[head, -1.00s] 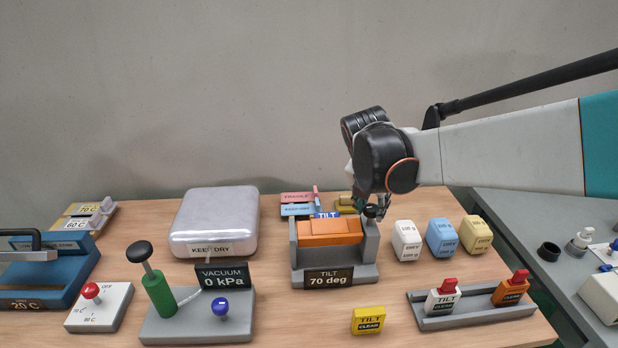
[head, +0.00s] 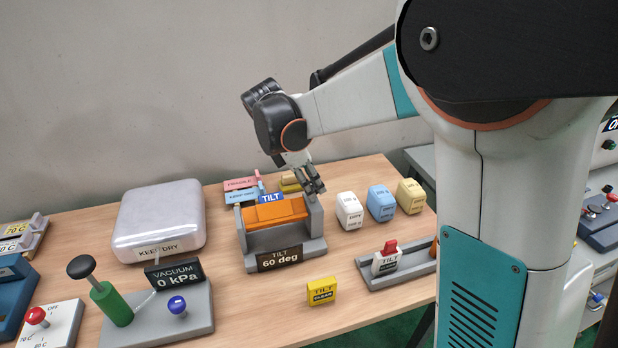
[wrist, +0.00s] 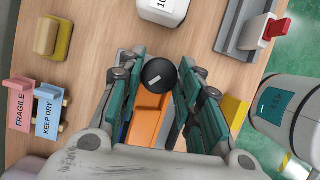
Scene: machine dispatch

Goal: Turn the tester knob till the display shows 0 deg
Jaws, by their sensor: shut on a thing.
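The tilt tester (head: 286,248) is a grey stand holding an orange block (head: 274,212) between two uprights. Its front display (head: 280,259) reads TILT 60 deg. My gripper (head: 314,187) is at the tester's right upright, pointing down. In the wrist view, the round black tester knob (wrist: 158,74) sits between the fingertips of my gripper (wrist: 160,78), which is shut on it. The orange block (wrist: 148,118) shows just below the knob there.
White (head: 348,210), blue (head: 381,203) and yellow (head: 410,196) blocks stand right of the tester. A yellow TILT tag (head: 322,291) lies in front. The vacuum unit (head: 160,315) and a silver case (head: 160,222) are at left. My arm covers the right side.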

